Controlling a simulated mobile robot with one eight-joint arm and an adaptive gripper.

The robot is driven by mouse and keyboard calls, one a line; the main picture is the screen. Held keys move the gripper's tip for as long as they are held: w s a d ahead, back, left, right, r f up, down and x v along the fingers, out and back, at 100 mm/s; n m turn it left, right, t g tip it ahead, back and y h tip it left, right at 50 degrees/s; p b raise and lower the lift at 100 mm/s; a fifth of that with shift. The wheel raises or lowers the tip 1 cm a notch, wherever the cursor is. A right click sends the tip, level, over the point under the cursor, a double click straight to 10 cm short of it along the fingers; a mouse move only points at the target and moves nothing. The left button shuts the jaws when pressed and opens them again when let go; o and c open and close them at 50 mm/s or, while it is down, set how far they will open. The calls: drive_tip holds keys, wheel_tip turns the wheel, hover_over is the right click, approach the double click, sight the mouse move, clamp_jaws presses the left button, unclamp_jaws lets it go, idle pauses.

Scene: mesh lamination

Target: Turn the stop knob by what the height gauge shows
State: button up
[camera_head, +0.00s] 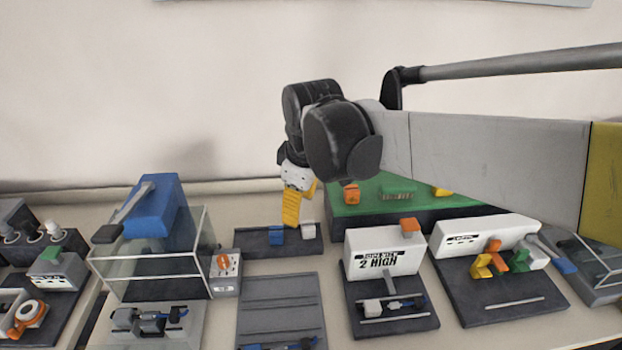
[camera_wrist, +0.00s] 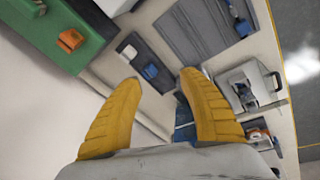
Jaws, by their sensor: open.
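The height gauge (camera_head: 383,253) is a white box right of centre in the head view. Its display reads "2 HIGH" below a smaller line I cannot read surely. A part with blue ends lies on its dark base. An orange knob (camera_head: 224,264) on a small grey block beside the blue press looks like the stop knob; its pointer direction is too small to tell. My gripper (camera_head: 292,218) has yellow fingers pointing down above the back of the bench, away from both. In the wrist view my gripper (camera_wrist: 160,82) is open, with nothing between the fingertips.
A blue press (camera_head: 160,212) with a clear guard stands at left. A dark tray (camera_head: 252,248) with a blue and a white block lies below my gripper. A green board (camera_head: 345,205) is behind the gauge. A grey ribbed plate (camera_head: 279,300) lies in front.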

drive_tip(key=shift+m+t, duration=0.3)
drive_tip(key=shift+m, duration=0.6)
drive_tip(key=shift+s+d+r, duration=0.2)
drive_tip(key=shift+s+d, duration=0.35)
drive_tip(key=shift+d, duration=0.3)
drive_tip(key=shift+s+d+r, duration=0.2)
drive_tip(key=shift+s+d, duration=0.35)
drive_tip(key=shift+d, duration=0.25)
